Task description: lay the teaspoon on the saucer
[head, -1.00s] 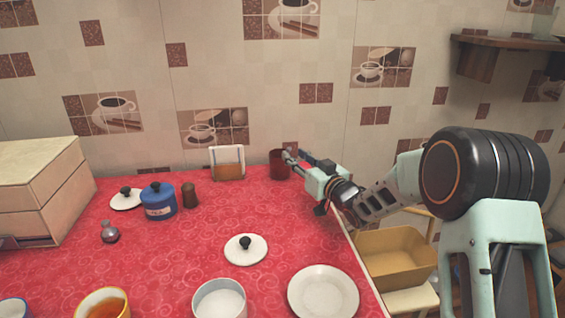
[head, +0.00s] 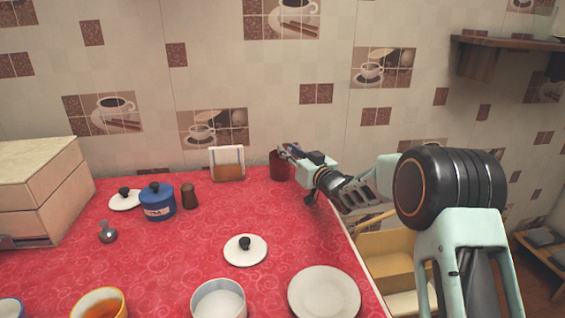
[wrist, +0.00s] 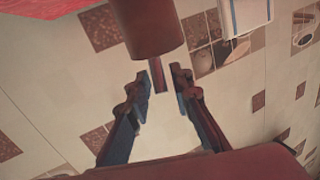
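The dark red cup (head: 279,166) stands at the back right of the red counter, and its side and rim fill the top of the wrist view (wrist: 148,25). A thin strip (wrist: 158,75), apparently the teaspoon's handle, sticks out past the cup's rim; its bowl is hidden. My gripper (head: 288,150) is at the top of the cup. In the wrist view its fingers (wrist: 160,78) are apart, one on each side of the strip, with visible gaps. The white saucer (head: 324,293) lies empty at the front right of the counter.
A napkin holder (head: 228,171) stands left of the cup. A white lid (head: 245,257) and a white pot (head: 218,301) are left of the saucer. A blue pot (head: 158,203) and brown shaker (head: 189,196) stand farther left. A yellow crate (head: 385,262) is beyond the right edge.

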